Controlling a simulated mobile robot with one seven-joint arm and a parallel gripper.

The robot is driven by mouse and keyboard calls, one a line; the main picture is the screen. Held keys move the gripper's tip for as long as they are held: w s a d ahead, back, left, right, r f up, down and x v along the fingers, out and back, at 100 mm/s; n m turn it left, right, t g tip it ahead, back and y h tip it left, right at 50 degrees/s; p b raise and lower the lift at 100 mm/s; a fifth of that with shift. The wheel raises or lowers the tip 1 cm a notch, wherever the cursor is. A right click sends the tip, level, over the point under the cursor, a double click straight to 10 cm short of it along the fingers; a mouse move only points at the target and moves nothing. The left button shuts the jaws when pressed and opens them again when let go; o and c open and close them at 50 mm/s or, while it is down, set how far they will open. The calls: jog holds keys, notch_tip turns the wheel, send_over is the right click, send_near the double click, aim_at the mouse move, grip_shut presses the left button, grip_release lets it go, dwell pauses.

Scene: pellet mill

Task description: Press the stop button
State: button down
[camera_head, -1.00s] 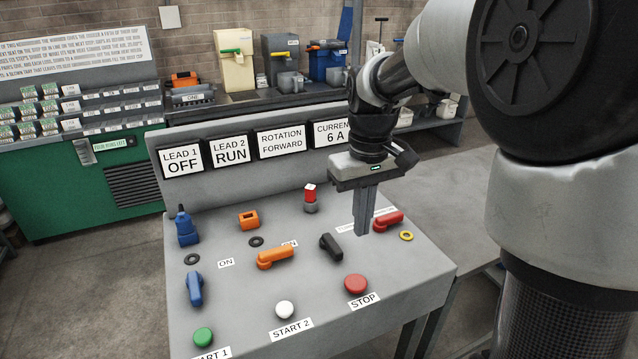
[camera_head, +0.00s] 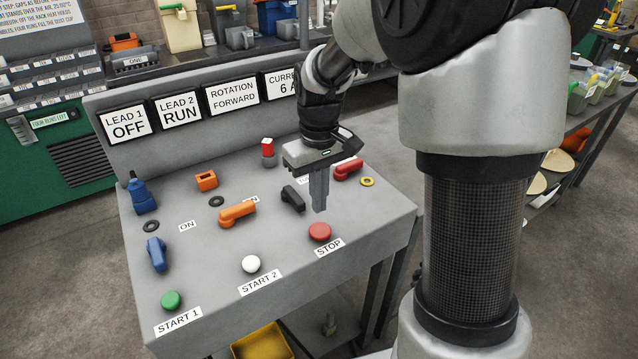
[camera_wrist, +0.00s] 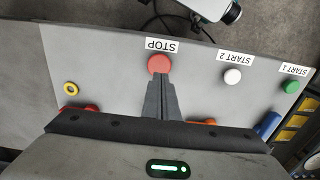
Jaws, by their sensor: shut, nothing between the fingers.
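The red stop button (camera_head: 320,232) sits near the front right of the grey sloped console (camera_head: 200,255), with a STOP label (camera_head: 329,246) in front of it. In the wrist view the red button (camera_wrist: 159,64) shows just past the fingertips. My gripper (camera_head: 319,208) is shut and empty, its fingers pointing down. In the head view the tips are just above and behind the button. I cannot tell for certain whether they touch it; they look apart. In the wrist view the fingertips of my gripper (camera_wrist: 160,78) overlap the button's near edge.
A white START 2 button (camera_head: 251,264) and a green START 1 button (camera_head: 171,300) lie left of it. Black (camera_head: 293,198), red (camera_head: 348,168) and orange (camera_head: 238,213) handles stand close behind. Display panels read LEAD 1 OFF, LEAD 2 RUN and ROTATION FORWARD.

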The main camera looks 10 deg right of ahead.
aim_at(320, 231)
notch_tip(320, 231, down, 6)
jog(key=shift+f+b, duration=0.1)
jog(key=shift+b, duration=0.2)
jog(key=shift+s+f+b, duration=0.1)
jog(key=shift+f+b, duration=0.45)
jog(key=shift+f, duration=0.4)
jog(key=shift+s, duration=0.2)
jog(key=shift+f, duration=0.1)
notch_tip(320, 231, up, 15)
jog(key=p, duration=0.4)
jog(key=shift+w+r+p, duration=0.2)
jog(key=shift+w+p, duration=0.1)
jog(key=shift+p, duration=0.1)
